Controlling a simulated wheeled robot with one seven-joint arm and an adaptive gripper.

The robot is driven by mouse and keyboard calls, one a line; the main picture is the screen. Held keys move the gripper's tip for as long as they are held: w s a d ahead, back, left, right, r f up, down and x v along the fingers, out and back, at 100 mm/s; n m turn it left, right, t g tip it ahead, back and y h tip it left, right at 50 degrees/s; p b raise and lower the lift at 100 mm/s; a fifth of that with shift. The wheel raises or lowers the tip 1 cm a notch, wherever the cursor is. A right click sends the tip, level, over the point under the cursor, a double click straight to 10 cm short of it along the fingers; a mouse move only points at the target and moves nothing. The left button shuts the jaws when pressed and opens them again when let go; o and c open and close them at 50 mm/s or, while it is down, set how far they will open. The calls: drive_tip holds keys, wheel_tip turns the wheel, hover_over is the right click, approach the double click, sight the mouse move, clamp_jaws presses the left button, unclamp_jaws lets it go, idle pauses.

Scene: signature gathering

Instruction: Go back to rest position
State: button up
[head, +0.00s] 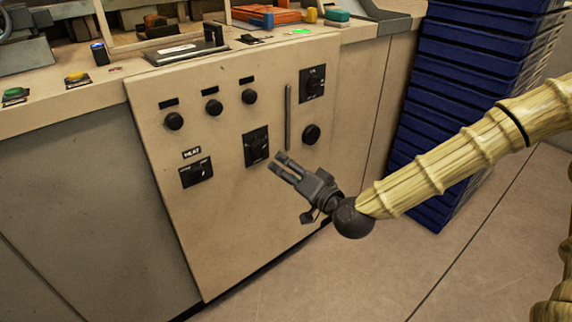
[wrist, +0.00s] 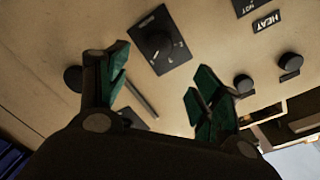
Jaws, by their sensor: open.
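My gripper (head: 281,165) is open and empty in front of the beige control panel (head: 235,235) in the head view. Its fingers point up and left, close to a black square dial plate (head: 256,146); I cannot tell the exact gap. In the wrist view the two green-padded fingers of my gripper (wrist: 158,98) stand apart with nothing between them. Beyond them are the dial plate (wrist: 158,40), a dark slot strip (wrist: 141,99) and black knobs.
The panel carries several round knobs (head: 212,107), a HEAT switch (head: 196,171) and a vertical slot (head: 288,117). A counter with coloured buttons (head: 77,79) lies above. Stacked blue crates (head: 425,150) stand at the right, behind my arm. The floor (head: 400,265) in front is clear.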

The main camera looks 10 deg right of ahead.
drive_tip(key=s+f+n+g+h, duration=0.1)
drive_tip(key=s+f+g, duration=0.45)
drive_tip(key=f, duration=0.75)
drive_tip(key=s+f+n+g+h, duration=0.1)
drive_tip(key=s+f+g, duration=0.1)
drive_tip(key=s+f, duration=0.9)
drive_tip(key=s+d+f+n+g+h, duration=0.1)
drive_tip(key=s+d+f+g+h, duration=0.25)
drive_tip(key=s+d+f, duration=0.45)
drive_tip(key=s+d+f+n+g+h, duration=0.1)
drive_tip(key=s+d+f+g+h, duration=0.2)
drive_tip(key=s+f, duration=0.9)
wheel_tip(320, 180, up, 27)
drive_tip(key=s+g+p, duration=0.1)
drive_tip(key=s+p, duration=0.1)
drive_tip(key=p, duration=2.3)
drive_tip(key=shift+d+r+y, duration=0.2)
drive_tip(key=shift+d+y, duration=0.1)
drive_tip(key=shift+y, duration=0.05)
